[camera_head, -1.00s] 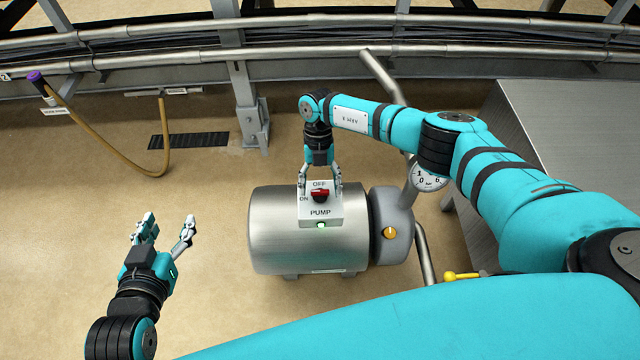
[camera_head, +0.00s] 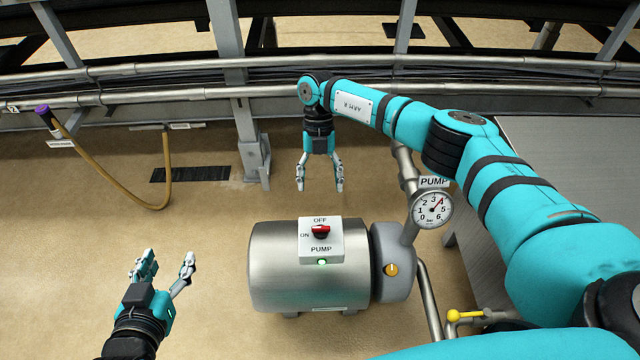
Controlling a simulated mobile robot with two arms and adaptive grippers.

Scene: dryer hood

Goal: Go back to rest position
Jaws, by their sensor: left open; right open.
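My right gripper (camera_head: 320,188) is open and empty, pointing down above and behind the pump, apart from it. My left gripper (camera_head: 168,262) is open and empty at the lower left, left of the pump and apart from it. The steel pump (camera_head: 277,278) carries a white switch box (camera_head: 321,251) with a red knob (camera_head: 321,232) between ON and OFF labels. A green light (camera_head: 322,262) glows below the PUMP label.
A pressure gauge (camera_head: 432,210) stands on the pipe right of the pump. A yellow-handled valve (camera_head: 464,315) is at the lower right. A hose (camera_head: 110,182) hangs at the left. Railings (camera_head: 150,72) run along the back. The floor at the left is clear.

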